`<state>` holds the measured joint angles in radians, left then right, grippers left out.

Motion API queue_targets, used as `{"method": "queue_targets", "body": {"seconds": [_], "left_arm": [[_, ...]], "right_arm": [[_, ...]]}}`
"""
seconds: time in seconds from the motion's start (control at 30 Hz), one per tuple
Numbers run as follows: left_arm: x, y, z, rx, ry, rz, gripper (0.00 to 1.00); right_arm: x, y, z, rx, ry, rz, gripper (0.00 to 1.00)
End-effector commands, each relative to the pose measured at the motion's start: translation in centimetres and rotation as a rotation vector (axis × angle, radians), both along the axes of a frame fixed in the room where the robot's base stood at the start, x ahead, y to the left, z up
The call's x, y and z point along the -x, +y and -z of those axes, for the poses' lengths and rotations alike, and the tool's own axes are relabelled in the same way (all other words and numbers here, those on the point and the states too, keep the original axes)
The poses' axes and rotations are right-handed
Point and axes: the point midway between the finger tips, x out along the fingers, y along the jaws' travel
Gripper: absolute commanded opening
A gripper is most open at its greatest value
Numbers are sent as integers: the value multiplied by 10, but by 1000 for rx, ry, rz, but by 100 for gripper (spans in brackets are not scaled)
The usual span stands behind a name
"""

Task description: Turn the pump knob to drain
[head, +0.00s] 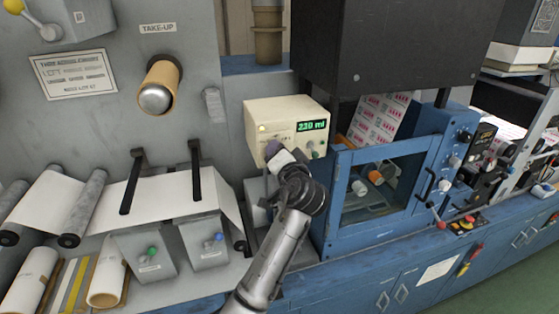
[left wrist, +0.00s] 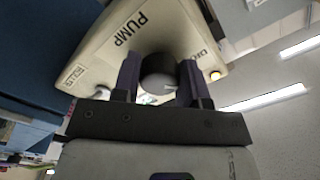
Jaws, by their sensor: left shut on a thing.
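The pump (head: 262,112) is a cream box on the machine, with a green display that seems to read 230 ml and small knobs on its front. My left gripper (head: 272,150) is at the lower left of the pump's front face and hides the part it holds in the head view. In the left wrist view, the pump (left wrist: 150,28) carries the word PUMP. There the two dark fingers of my left gripper (left wrist: 160,80) are shut on a dark round pump knob (left wrist: 158,64) with a pale mark at its edge. The knob's setting cannot be read. My right gripper is not in view.
A blue cabinet with a clear window (head: 370,185) stands just right of my left arm. Black bars and a white web (head: 165,195) lie to the left, above two grey boxes with green and blue knobs. A dark housing (head: 385,45) hangs above the cabinet.

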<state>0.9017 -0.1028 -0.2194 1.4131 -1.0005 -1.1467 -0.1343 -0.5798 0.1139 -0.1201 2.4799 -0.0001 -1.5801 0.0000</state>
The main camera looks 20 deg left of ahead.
Motion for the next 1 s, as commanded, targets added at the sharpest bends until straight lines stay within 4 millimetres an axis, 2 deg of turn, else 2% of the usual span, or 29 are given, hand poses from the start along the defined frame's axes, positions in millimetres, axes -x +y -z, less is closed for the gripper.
{"method": "queue_targets", "body": {"seconds": [0.2,0.8,0.83,1.0], "left_arm": [[0,0,2,58,-44,0,16],[0,0,0,85,-65,1,16],[0,0,0,85,-65,1,40],[0,0,0,84,-65,1,57]], "right_arm": [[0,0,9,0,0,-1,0],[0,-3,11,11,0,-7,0],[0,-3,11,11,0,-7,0],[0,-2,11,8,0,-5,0]]}}
